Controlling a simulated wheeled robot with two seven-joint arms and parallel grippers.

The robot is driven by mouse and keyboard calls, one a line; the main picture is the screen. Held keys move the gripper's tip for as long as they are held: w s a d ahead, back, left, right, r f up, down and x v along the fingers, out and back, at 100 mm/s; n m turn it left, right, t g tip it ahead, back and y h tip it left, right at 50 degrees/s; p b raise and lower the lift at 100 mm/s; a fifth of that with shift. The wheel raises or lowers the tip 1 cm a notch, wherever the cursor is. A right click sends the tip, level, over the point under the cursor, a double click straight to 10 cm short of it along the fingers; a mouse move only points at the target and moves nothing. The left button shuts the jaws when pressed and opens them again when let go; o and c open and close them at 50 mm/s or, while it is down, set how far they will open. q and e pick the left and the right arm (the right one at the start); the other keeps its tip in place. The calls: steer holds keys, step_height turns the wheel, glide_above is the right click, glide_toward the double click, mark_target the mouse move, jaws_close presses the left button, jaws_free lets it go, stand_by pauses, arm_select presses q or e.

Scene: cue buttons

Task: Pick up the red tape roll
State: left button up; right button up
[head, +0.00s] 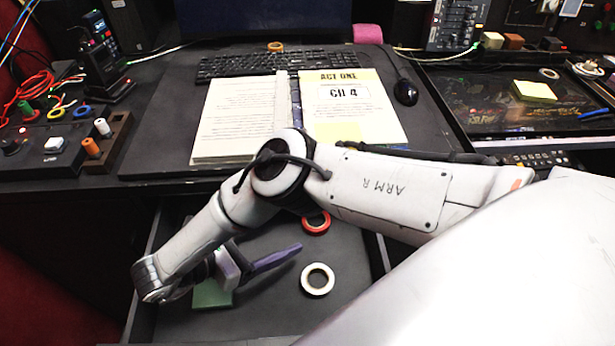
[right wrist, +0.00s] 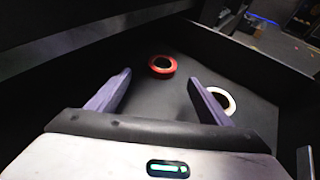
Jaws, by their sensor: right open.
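The red tape roll (head: 316,229) lies flat in the open drawer, partly covered by my right arm in the head view. The right wrist view shows it whole (right wrist: 162,72), ahead of and between the open fingers, beyond their tips. My right gripper (head: 254,258) is over the drawer, left of and nearer than the roll. In the right wrist view its two purple fingers (right wrist: 160,79) are spread with nothing between them. One finger is hidden in the head view. My left gripper is not in view.
A white tape roll (head: 318,291) lies in the drawer near the red one. A green item (head: 212,294) sits under my right gripper. The drawer walls (right wrist: 250,58) bound the space. The desk above holds an open script (head: 235,120), a keyboard (head: 260,62) and a mouse (head: 406,92).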

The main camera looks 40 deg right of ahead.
mark_target(309, 224)
steer(key=x, duration=0.9)
steer(key=shift+s+d+f+b, duration=0.15)
steer(key=shift+s+d+b, duration=0.05)
steer(key=shift+d+b, duration=0.1)
steer(key=c, duration=1.1)
steer(key=shift+c, duration=0.2)
